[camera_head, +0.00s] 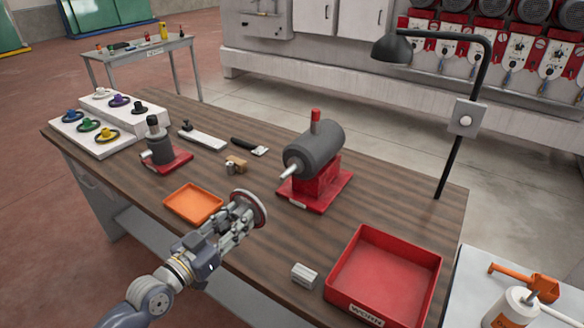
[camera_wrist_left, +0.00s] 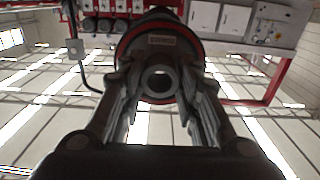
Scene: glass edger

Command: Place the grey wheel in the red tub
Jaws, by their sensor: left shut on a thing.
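The grey wheel (camera_head: 255,203), a round disc with a reddish rim, is held by my left gripper (camera_head: 238,217) above the workbench, just right of the orange tray. In the left wrist view the wheel (camera_wrist_left: 160,52) shows as a dark disc with a round hub, and the fingers of my left gripper (camera_wrist_left: 158,84) are shut on that hub from both sides. The red tub (camera_head: 385,275), a square open box labelled "WORN", sits at the bench's front right, apart from the wheel. Its visible floor is empty. My right gripper is out of view.
A grey motor on a red base (camera_head: 316,185) stands mid-bench, behind the wheel. A small grey block (camera_head: 304,276) lies left of the tub. The orange tray (camera_head: 194,202) is on the left. A black lamp (camera_head: 458,140) rises at the right edge.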

